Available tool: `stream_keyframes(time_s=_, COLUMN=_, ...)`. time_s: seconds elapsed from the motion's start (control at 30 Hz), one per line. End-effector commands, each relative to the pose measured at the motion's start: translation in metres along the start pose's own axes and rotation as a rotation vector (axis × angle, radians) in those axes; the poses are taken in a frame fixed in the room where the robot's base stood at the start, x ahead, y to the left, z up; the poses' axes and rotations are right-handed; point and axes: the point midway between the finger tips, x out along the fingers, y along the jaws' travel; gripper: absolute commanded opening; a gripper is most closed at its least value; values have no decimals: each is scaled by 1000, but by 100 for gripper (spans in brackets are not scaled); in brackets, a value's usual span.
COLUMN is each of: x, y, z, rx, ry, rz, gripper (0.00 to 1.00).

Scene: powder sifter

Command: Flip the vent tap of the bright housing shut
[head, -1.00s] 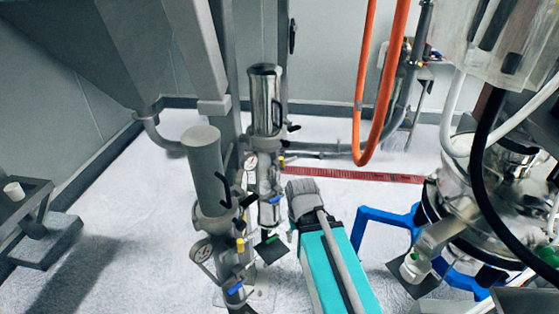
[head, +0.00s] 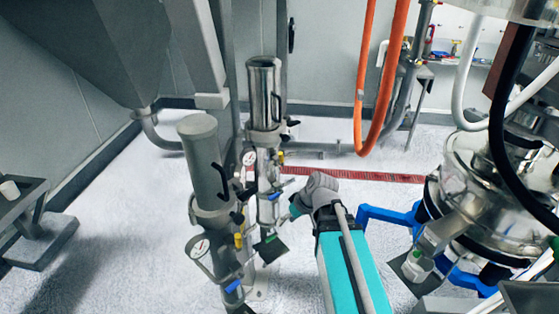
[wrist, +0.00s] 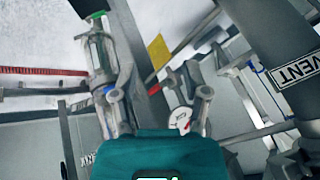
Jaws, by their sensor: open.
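The bright housing (head: 264,95) is a shiny upright steel cylinder at the centre of the head view. A yellow handle (head: 281,157), a blue handle (head: 275,196) and black levers (head: 292,124) sit on or below it; I cannot tell which is the vent tap. My gripper (head: 291,212) is low beside the bright housing's lower pipework, partly hidden by my wrist. In the wrist view its two fingers (wrist: 158,97) are apart and nothing is clearly held between them. A VENT label (wrist: 297,70) shows on a dark tube at the right. A blurred yellow piece (wrist: 158,47) lies beyond the fingers.
A dull grey housing (head: 208,170) with a gauge (head: 200,247) stands close in front and left. An orange hose (head: 362,100) hangs behind, right of the bright housing. A steel vessel (head: 470,190) on a blue frame (head: 385,216) stands at right.

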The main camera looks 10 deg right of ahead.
Motion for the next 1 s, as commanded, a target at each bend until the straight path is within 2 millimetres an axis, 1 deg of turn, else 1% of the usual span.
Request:
stream_keyframes(time_s=0.03, x=4, y=5, z=-5, rx=-29, ry=41, rz=-23, gripper=59)
stream_keyframes(time_s=0.17, x=3, y=10, z=-21, rx=-116, ry=154, rz=-76, gripper=59)
stream_keyframes(time_s=0.47, x=-10, y=30, z=-55, rx=-299, ry=440, rz=-129, gripper=59)
stream_keyframes(time_s=0.7, x=-30, y=54, z=-79, rx=-422, ry=680, rz=-101, gripper=59)
stream_keyframes(time_s=1.0, x=-65, y=91, z=-99, rx=-535, ry=961, rz=12, gripper=59)
